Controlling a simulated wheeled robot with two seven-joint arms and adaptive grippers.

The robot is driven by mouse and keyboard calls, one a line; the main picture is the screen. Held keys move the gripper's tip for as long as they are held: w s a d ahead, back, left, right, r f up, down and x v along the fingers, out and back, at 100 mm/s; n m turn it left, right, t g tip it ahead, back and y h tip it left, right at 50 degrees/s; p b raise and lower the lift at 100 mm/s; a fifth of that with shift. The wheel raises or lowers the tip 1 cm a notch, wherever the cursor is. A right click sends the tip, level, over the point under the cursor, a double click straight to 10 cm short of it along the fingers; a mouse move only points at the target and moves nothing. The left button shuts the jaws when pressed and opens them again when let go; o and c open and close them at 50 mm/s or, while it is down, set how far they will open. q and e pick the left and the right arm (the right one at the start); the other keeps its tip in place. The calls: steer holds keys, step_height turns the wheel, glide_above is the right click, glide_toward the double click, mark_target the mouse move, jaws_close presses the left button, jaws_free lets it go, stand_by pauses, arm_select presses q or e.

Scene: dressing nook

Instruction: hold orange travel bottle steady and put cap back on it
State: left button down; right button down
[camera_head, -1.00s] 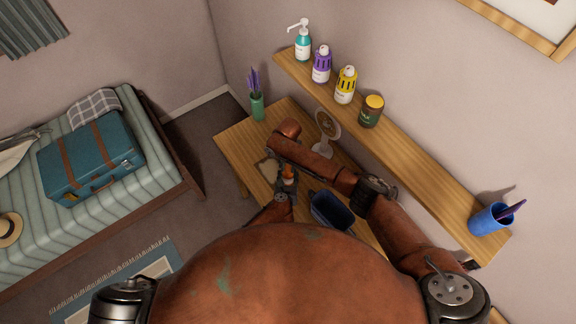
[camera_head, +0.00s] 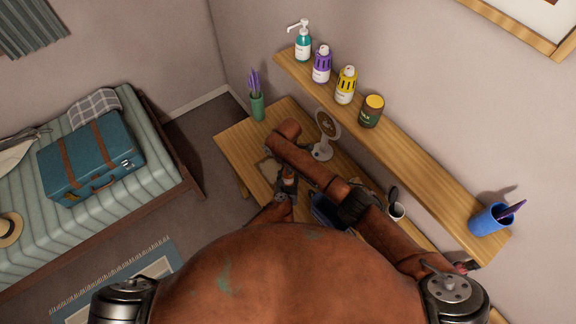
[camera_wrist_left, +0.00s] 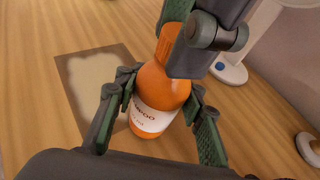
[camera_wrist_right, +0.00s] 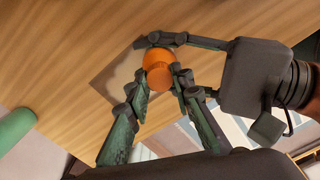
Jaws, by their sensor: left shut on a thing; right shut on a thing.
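The orange travel bottle (camera_wrist_left: 158,98) with a white label stands upright in the left wrist view. My left gripper (camera_wrist_left: 155,102) is shut around its body. The orange cap (camera_wrist_left: 178,36) is at the bottle's top, in line with the neck, partly hidden by the fingers of my right gripper. In the right wrist view my right gripper (camera_wrist_right: 160,84) is shut on the cap, with the orange bottle (camera_wrist_right: 157,60) directly beyond it. I cannot tell whether the cap is fully seated. In the head view, my left gripper (camera_head: 286,188) shows, but my right gripper is hidden.
A brown-edged mat (camera_wrist_left: 75,88) lies beside the bottle on the wooden table (camera_head: 240,150). A round-faced stand (camera_head: 326,128), a green vase (camera_head: 257,107), a blue bin (camera_head: 322,215) and a white cup (camera_head: 397,211) are nearby. A shelf (camera_head: 418,160) with bottles runs along the wall.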

steer(key=m, duration=0.4)
steer(key=shift+m, duration=0.4)
steer(key=m, duration=0.6)
steer(key=shift+m, duration=0.4)
steer(key=m, duration=0.4)
steer(key=shift+m, duration=0.3)
steer(key=m, duration=0.4)
steer(key=shift+d+m, duration=0.1)
steer(key=shift+m, duration=0.2)
steer(key=c, duration=1.6)
jaws_free()
step_height(320, 180, up, 12)
arm_select(q)
steer(key=c, duration=1.2)
jaws_free()
